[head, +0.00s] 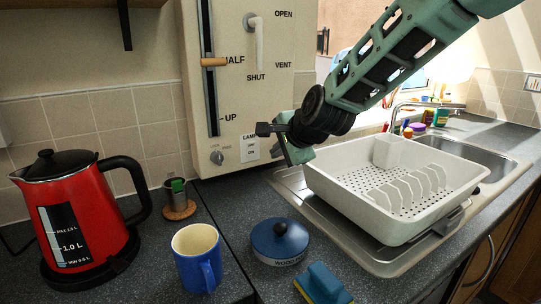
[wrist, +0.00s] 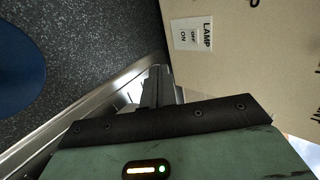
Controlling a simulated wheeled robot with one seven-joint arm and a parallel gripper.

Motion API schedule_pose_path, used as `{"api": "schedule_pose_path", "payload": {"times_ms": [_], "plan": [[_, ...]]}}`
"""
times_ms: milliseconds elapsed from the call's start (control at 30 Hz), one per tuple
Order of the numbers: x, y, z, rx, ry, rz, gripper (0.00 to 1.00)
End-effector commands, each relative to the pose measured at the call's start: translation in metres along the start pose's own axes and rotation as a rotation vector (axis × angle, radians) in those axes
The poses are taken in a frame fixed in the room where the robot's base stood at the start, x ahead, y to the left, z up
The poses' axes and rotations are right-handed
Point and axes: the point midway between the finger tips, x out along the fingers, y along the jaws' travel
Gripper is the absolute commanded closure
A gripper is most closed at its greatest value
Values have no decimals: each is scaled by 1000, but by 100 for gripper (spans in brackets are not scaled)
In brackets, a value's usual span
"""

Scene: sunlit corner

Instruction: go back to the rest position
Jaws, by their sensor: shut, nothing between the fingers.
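My gripper (head: 268,130) is in front of the lower right part of a cream control panel (head: 232,100), beside the lamp label (head: 249,147). My arm reaches down to it from the upper right. In the wrist view my gripper (wrist: 158,86) shows its dark fingers together, with nothing between them. The lamp label (wrist: 192,34) is above and right of the fingers there. I cannot tell from these views whether the gripper touches the panel.
A white dish rack (head: 335,190) stands right, by the sink (head: 460,158). A red kettle (head: 75,220), blue mug (head: 197,265), blue-lidded pot (head: 280,241) and sponge (head: 322,285) stand on the counter.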

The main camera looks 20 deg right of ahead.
Motion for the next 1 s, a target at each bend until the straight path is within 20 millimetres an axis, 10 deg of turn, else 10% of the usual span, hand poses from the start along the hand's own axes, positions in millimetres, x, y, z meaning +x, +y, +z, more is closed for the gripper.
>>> {"api": "schedule_pose_path", "payload": {"times_ms": [167, 333, 600, 800, 1000], "plan": [[-4, 2, 1, -5, -2, 3, 100], [-23, 25, 44, -216, -95, 82, 100], [-120, 143, 146, -1086, -485, 328, 100], [-192, 220, 155, -1643, -766, 447, 100], [-220, 247, 147, -1865, -890, 489, 100]]}}
